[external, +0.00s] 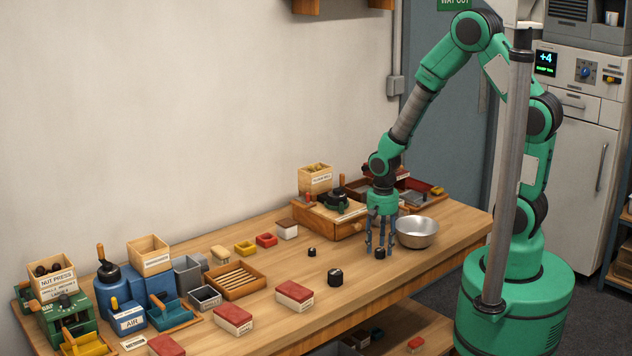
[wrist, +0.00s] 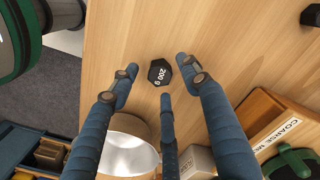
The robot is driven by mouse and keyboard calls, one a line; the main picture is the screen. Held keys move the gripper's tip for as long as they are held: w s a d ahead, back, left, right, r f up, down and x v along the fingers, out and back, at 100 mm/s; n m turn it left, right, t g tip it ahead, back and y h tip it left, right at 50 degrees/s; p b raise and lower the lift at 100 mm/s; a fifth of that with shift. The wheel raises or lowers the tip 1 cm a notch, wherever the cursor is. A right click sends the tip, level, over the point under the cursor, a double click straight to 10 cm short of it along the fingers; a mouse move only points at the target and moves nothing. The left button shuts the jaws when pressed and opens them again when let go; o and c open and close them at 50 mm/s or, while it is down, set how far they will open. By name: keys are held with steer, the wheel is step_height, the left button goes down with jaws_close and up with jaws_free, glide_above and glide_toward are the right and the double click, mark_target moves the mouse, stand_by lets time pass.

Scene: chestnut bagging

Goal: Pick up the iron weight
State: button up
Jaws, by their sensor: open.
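A black iron weight marked "200 g" (wrist: 160,72) stands on the wooden table in the wrist view. In the external view this weight (external: 380,254) shows small and dark at the fingertips. My gripper (external: 380,244) points down over it, with its blue fingers spread. In the wrist view my gripper (wrist: 157,80) has fingertips to the left, right and below the weight, with gaps between. Whether any finger touches it, I cannot tell. Two more black weights stand to the left in the external view, a larger one (external: 335,276) and a smaller one (external: 311,252).
A metal bowl (external: 417,233) stands close to the right of my gripper and also shows in the wrist view (wrist: 125,150). Red-topped boxes (external: 294,296) lie along the front. Bare tabletop (external: 365,285) lies in front.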

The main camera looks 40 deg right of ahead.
steer(key=shift+f, duration=0.9)
jaws_close()
